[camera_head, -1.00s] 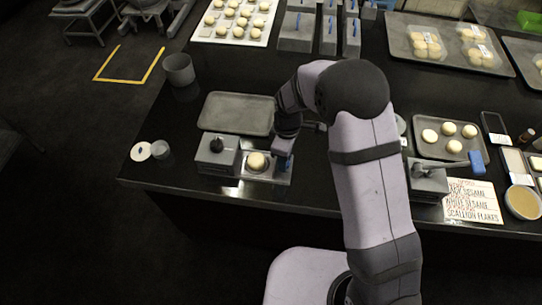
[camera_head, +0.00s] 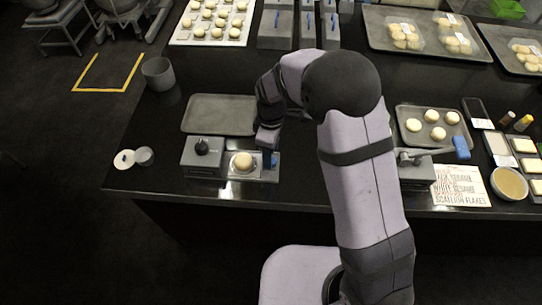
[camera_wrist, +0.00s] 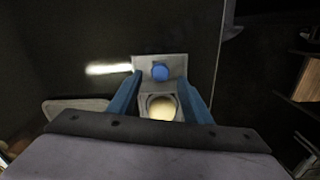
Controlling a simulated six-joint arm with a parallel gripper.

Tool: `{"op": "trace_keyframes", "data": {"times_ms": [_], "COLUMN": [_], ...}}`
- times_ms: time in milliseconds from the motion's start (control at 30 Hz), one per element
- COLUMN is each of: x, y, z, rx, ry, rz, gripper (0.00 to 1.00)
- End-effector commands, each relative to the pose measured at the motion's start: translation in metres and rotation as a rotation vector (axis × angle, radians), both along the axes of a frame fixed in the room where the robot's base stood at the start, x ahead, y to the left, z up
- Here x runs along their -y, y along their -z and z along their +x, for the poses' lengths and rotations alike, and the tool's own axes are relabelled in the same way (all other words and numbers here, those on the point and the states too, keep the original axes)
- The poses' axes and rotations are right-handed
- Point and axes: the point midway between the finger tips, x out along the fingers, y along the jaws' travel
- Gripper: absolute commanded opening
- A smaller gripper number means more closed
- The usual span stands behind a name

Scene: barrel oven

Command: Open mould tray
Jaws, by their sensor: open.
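The mould press (camera_head: 202,150) is a grey block with a black knob, near the counter's front edge in the head view. Its flat mould tray (camera_head: 256,174) extends to the right of the block, with a pale dough ball (camera_head: 242,161) in a round recess. My gripper (camera_head: 269,157) is over the tray's right end. In the wrist view, my gripper's blue fingers (camera_wrist: 161,84) are spread apart. I cannot tell whether either finger touches the knob.
An empty grey baking tray (camera_head: 219,114) lies behind the press. A grey bin (camera_head: 158,73) and a small cup (camera_head: 144,156) stand to the left.

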Motion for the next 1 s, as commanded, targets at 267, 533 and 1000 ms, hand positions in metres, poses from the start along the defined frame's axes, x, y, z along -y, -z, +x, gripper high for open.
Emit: {"op": "trace_keyframes", "data": {"times_ms": [267, 533, 1000], "x": [0.000, 0.000, 0.000], "y": [-0.034, -0.046, -0.046], "z": [0.001, 0.000, 0.000], "rx": [0.003, 0.000, 0.000], "ry": [0.000, 0.000, 0.036], "rz": [0.001, 0.000, 0.000], "gripper": [0.45, 0.45, 0.45]}}
